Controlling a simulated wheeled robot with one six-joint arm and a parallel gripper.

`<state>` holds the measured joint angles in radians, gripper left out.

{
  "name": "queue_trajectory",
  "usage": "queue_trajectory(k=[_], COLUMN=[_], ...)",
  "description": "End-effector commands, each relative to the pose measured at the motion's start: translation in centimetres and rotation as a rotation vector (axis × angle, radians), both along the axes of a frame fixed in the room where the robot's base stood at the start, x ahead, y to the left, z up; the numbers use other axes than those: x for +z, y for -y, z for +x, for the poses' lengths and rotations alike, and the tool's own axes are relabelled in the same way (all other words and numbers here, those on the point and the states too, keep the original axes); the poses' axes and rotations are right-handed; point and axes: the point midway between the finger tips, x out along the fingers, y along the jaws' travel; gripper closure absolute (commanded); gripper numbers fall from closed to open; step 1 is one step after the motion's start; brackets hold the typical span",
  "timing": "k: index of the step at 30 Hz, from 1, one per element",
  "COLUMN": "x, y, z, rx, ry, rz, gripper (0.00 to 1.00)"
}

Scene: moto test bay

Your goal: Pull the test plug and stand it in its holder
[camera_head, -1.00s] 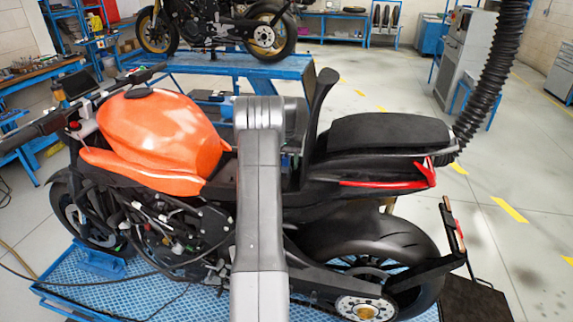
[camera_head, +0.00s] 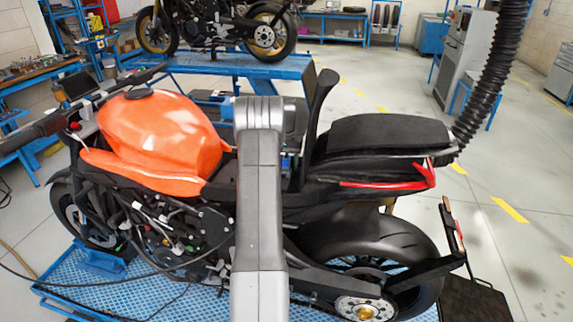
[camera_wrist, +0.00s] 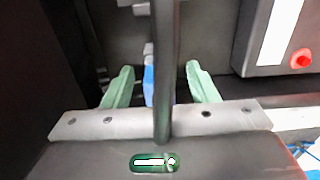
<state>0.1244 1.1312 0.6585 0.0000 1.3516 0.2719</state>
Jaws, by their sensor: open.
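In the wrist view, the two pale green fingers of my gripper (camera_wrist: 160,82) stand wide apart. A dark upright rod or cable (camera_wrist: 165,60) runs down the picture between them, in front of a blue piece (camera_wrist: 149,82). I cannot tell whether this blue piece is the test plug. Nothing is visibly clamped. A small blue part (camera_head: 288,163) also shows beside my arm in the head view, near the motorcycle's middle. My arm hides the gripper there. I cannot make out the holder for sure in either view.
The motorcycle with its orange tank (camera_head: 160,135) and black seat (camera_head: 388,133) stands on a blue platform (camera_head: 70,290). A grey box with a red knob (camera_wrist: 302,59) is at the right in the wrist view. A black ribbed hose (camera_head: 487,75) hangs at right. Open floor lies beyond.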

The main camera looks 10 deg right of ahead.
Motion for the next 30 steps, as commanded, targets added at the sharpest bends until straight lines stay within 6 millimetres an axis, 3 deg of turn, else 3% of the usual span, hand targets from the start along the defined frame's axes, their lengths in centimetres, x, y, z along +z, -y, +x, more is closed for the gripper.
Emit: queue_trajectory(k=[5, 13, 30], x=[0.0, 0.0, 1.5], y=[0.0, 0.0, 0.0], z=[0.0, 0.0, 0.0], rx=[0.000, 0.000, 0.000], ry=[0.000, 0.000, 0.000], rz=[0.000, 0.000, 0.000], gripper=[0.47, 0.98, 1.00])
